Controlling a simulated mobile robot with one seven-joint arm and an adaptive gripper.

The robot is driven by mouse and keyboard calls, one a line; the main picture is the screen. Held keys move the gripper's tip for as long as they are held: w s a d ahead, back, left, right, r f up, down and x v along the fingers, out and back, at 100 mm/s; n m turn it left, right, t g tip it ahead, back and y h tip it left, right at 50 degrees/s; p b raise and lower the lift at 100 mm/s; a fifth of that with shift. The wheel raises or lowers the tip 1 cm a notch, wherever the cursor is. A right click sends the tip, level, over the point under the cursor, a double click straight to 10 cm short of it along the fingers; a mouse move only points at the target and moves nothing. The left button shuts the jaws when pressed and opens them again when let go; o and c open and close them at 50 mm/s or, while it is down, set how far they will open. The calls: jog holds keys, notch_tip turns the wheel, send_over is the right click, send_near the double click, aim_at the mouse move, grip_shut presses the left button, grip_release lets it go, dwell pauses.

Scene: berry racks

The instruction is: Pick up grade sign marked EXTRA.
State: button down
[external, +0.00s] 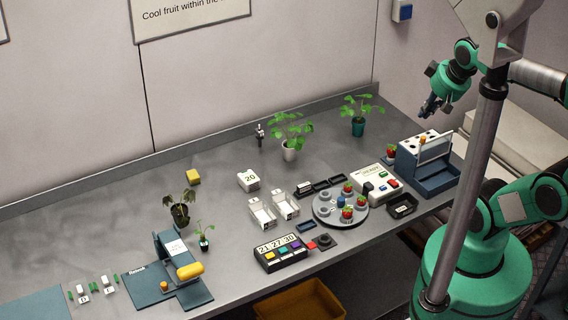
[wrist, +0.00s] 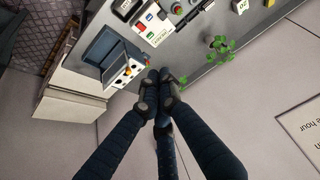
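I cannot read the word EXTRA on anything in these frames. Small white pieces with single letters, perhaps signs, stand at the left end of the grey bench: one (external: 83,291) and another (external: 108,285), each beside green bits. My gripper (external: 428,110) is raised in the air near the bench's right end, far from these pieces. In the wrist view, my gripper's fingers (wrist: 157,74) come together at the tips with nothing seen between them.
A blue rack (external: 430,180) stands at the bench's right end, below my gripper. Potted plants (external: 289,153), a round tray with red berries (external: 329,215), a scale-like box (external: 377,185) and a blue press with a yellow handle (external: 150,288) occupy the bench.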

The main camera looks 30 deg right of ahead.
jog(key=c, duration=1.4)
grip_release()
jog(key=w+a+f+n+g+p, duration=0.1)
jog(key=w+a+f+n, duration=0.15)
jog(key=w, duration=0.35)
jog(key=w+a+f+n+g+p, duration=0.1)
jog(key=w+a+f+n, duration=0.1)
jog(key=w+a+n, duration=0.35)
jog(key=w+a+f+n+g, duration=0.1)
jog(key=w+a+f+n, duration=0.1)
jog(key=w, duration=0.6)
jog(key=w+a+f+n+g+p, duration=0.1)
jog(key=w+a+f+n, duration=0.3)
jog(key=f, duration=0.5)
jog(key=w+a+f+n+g+p, duration=0.1)
jog(key=w+a+f+n, duration=0.3)
jog(key=a+f, duration=0.3)
jog(key=shift+w+a+f+g, duration=0.35)
jog(key=shift+w+f, duration=0.2)
jog(key=shift+f, duration=0.35)
